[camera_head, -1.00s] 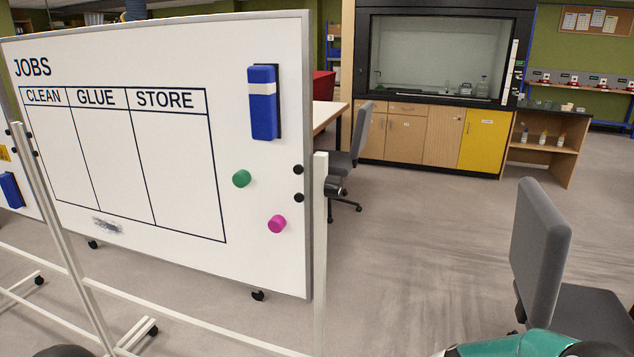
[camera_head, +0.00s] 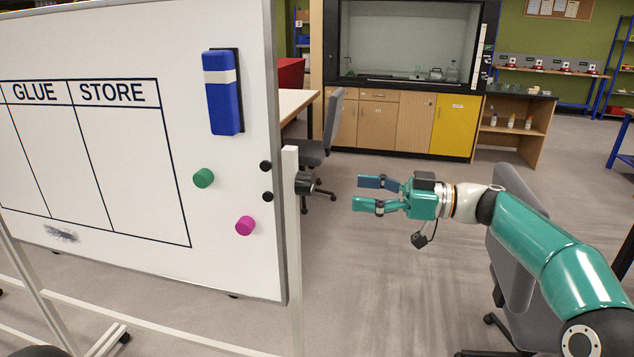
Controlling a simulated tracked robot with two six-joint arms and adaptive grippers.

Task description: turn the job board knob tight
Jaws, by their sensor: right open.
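The job board (camera_head: 120,190) is a whiteboard on a pale wheeled frame, filling the left of the head view. Its dark knob (camera_head: 304,183) sticks out to the right from the white upright post (camera_head: 292,240) at the board's right edge. My right gripper (camera_head: 360,194) is open and empty, to the right of the knob. Its two fingers point left toward the knob, with a visible gap between fingertips and knob. My left gripper is not in view.
A blue eraser (camera_head: 222,100), a green magnet (camera_head: 203,178) and a magenta magnet (camera_head: 245,225) are on the board. A grey chair (camera_head: 330,130) stands behind the post. Another grey chair (camera_head: 510,270) stands partly behind my right arm. Open floor lies between.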

